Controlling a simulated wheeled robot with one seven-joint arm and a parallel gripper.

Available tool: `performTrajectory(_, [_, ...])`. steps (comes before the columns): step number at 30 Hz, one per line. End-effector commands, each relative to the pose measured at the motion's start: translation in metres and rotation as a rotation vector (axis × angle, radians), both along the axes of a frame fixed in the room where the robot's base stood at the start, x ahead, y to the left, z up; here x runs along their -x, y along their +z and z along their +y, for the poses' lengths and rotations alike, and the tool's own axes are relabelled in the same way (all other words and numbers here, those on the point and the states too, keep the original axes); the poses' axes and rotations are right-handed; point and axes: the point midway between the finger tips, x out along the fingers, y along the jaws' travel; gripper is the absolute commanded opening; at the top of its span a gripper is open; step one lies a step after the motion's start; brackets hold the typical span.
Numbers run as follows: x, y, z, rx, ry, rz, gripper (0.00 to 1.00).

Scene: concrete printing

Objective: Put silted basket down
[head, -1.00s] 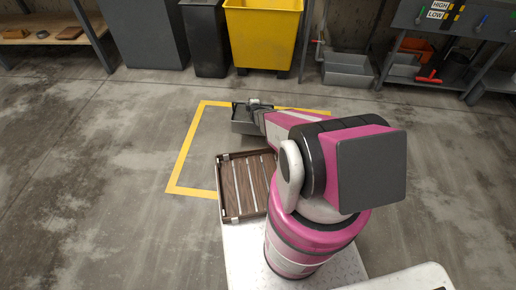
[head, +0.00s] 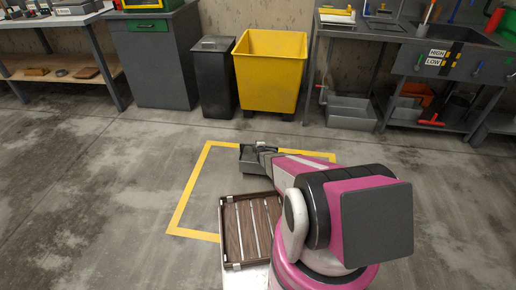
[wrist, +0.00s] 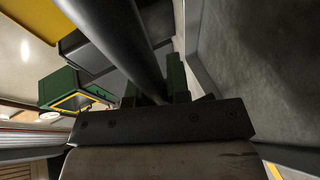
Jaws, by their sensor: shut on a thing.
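The silted basket (head: 251,166) is a small dark grey box-shaped container at the far end of my arm in the head view. My gripper (head: 262,149) is at its upper right edge and shut on it. In the wrist view my gripper (wrist: 154,92) is shut around a dark round bar, which seems to be the basket's handle. A grey wall on the right of that view seems to be the basket's side. The basket is over the yellow-outlined floor area; whether it touches the floor, and what is inside it, I cannot tell.
A slatted wooden tray (head: 250,230) is in front of the basket. Yellow tape (head: 187,203) outlines the floor area. Behind stand a yellow wheeled bin (head: 269,75), a dark bin (head: 214,78) and a sink bench (head: 455,62). Grey tubs (head: 350,112) sit beneath the benches. Floor at left is clear.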

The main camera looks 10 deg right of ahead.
Motion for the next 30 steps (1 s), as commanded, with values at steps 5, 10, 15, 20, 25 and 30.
performTrajectory(5, [-0.021, -0.01, -0.004, 0.0, 0.0, -0.006, 0.0])
performTrajectory(10, [-0.022, -0.016, -0.004, 0.0, 0.0, -0.005, 0.0])
performTrajectory(15, [-0.023, -0.034, -0.004, 0.0, 0.0, -0.006, 0.0])
performTrajectory(20, [-0.022, -0.049, -0.004, 0.0, 0.0, -0.005, 0.0])
performTrajectory(25, [-0.021, -0.05, -0.004, 0.0, 0.0, -0.006, 0.0])
performTrajectory(30, [-0.021, -0.051, -0.004, 0.0, 0.0, -0.006, 0.0])
